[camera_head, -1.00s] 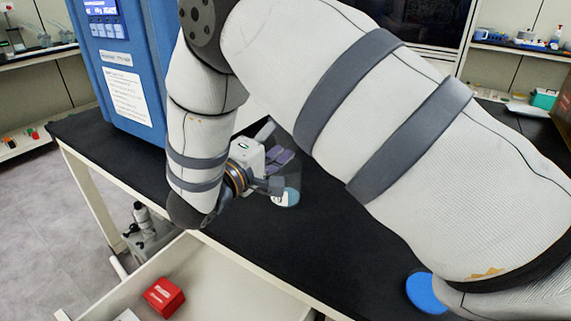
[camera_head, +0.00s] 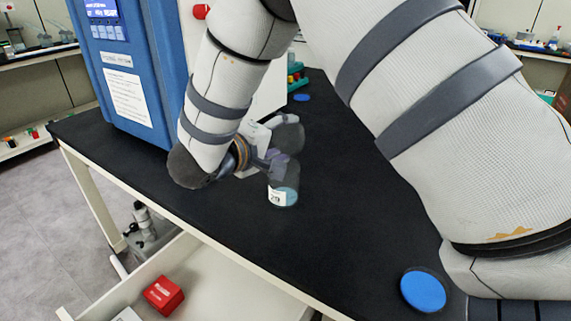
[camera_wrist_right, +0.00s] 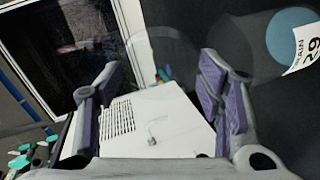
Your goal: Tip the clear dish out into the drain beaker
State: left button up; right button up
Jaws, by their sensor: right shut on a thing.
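The drain beaker (camera_head: 284,197) is clear, with a white label and light blue in its lower part. It stands upright on the black bench, and it also shows at the upper right of the right wrist view (camera_wrist_right: 290,38). My right gripper (camera_head: 276,158) is just above and behind the beaker in the head view. It is shut on the clear dish (camera_head: 289,136), a grey see-through round shape that looks tilted. The dish is hard to make out between the purple finger pads in the wrist view. I cannot tell whether anything is in it or running out. My left gripper is out of view.
A blue freeze dryer (camera_head: 140,75) stands at the back left of the black bench (camera_head: 330,235). A blue disc (camera_head: 424,291) lies near the front right. An open drawer below holds a red box (camera_head: 164,295). The bench right of the beaker is clear.

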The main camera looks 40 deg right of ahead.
jog(key=shift+s+d+r, duration=0.1)
jog(key=shift+s+r, duration=0.1)
jog(key=shift+r, duration=0.15)
jog(key=shift+s+d+y, duration=0.1)
jog(key=shift+y, duration=0.2)
jog(key=shift+d+y, duration=0.1)
jog(key=shift+y, duration=0.5)
jog(key=y, duration=0.1)
jog(key=d+m+y, duration=0.1)
jog(key=shift+f+g+y, duration=0.25)
jog(key=shift+g+y, duration=0.05)
jog(key=shift+y, duration=0.1)
pick_arm(q)
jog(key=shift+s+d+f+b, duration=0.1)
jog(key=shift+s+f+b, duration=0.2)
jog(key=shift+b, duration=0.1)
pick_arm(e)
jog(key=d+f+m+y, duration=0.1)
jog(key=d+f+y, duration=0.3)
jog(key=d+y, duration=0.5)
jog(key=shift+w+d, duration=0.2)
jog(key=shift+d, duration=0.05)
